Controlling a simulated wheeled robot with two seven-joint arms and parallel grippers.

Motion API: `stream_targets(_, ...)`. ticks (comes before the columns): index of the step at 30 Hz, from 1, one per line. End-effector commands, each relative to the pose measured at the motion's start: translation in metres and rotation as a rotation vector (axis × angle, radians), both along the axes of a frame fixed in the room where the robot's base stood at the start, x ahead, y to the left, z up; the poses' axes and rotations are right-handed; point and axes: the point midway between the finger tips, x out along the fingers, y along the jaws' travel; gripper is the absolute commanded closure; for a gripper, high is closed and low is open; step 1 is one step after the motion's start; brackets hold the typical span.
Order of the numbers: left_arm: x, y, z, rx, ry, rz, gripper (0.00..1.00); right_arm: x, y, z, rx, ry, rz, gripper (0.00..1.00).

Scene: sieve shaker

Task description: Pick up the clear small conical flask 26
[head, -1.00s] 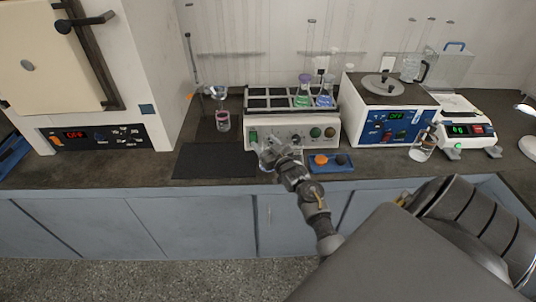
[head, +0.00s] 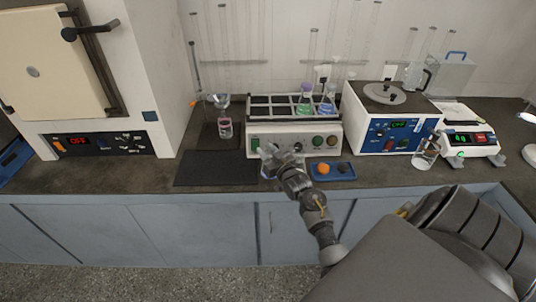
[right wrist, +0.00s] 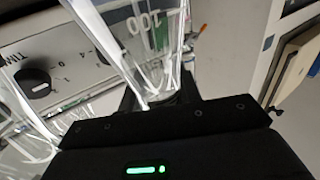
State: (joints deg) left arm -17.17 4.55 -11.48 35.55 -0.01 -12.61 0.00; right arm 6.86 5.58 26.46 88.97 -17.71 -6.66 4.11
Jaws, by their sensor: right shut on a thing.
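My right gripper (head: 276,156) is in front of the white shaker box with the rack on top. It is shut on a clear glass vessel, which I take to be the small conical flask (right wrist: 138,40). In the right wrist view this glass carries a "100" mark and rises from between the fingers. In the head view the gripper largely hides it, and its lower edge is hard to make out. My left gripper is not in view.
The white box (head: 324,141) bears a rack with green and blue flasks. A dark mat (head: 215,168) lies left of the gripper, a blue tray (head: 334,178) with an orange item right. A flask with pink liquid (head: 225,130) stands behind the mat. More clear glass (right wrist: 25,140) shows in the wrist view.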

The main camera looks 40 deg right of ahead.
Motion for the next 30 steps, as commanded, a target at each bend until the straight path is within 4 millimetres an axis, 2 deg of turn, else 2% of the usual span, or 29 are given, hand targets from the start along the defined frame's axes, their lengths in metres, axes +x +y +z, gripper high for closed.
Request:
stream_targets(8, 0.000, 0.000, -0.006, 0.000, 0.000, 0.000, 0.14, 0.000, 0.000, 0.016, -0.001, -0.003, 0.000, 1.00)
stream_targets(12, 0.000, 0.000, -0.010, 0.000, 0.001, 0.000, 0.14, -0.001, 0.000, 0.030, -0.002, -0.003, 0.000, 1.00)
stream_targets(27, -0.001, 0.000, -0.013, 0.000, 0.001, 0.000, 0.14, -0.048, 0.006, 0.085, -0.002, -0.002, 0.000, 1.00)
stream_targets(30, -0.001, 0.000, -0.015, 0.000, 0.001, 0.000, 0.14, -0.060, 0.007, 0.092, -0.002, -0.001, 0.000, 1.00)
